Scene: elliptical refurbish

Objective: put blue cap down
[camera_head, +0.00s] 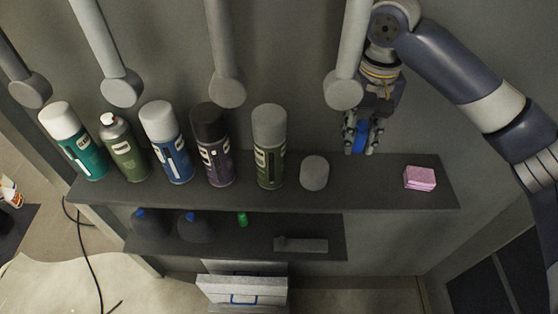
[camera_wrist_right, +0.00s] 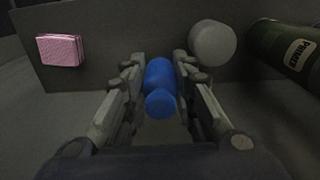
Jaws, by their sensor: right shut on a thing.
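The blue cap (camera_head: 361,135) is between the fingers of my right gripper (camera_head: 360,143), at the shelf's back edge in the head view. In the right wrist view the blue cap (camera_wrist_right: 160,88) sits between both finger pads of the right gripper (camera_wrist_right: 157,85), which is shut on it. Whether the cap touches the shelf (camera_head: 380,185) is hard to tell. My left gripper is not in view.
On the shelf stand several spray cans, the nearest a green one with a grey cap (camera_head: 269,145). A loose grey cap (camera_head: 314,173) and a pink block (camera_head: 420,178) flank a bare stretch. A lower shelf (camera_head: 300,228) holds dark bottles. Grey posts (camera_head: 345,60) hang above.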

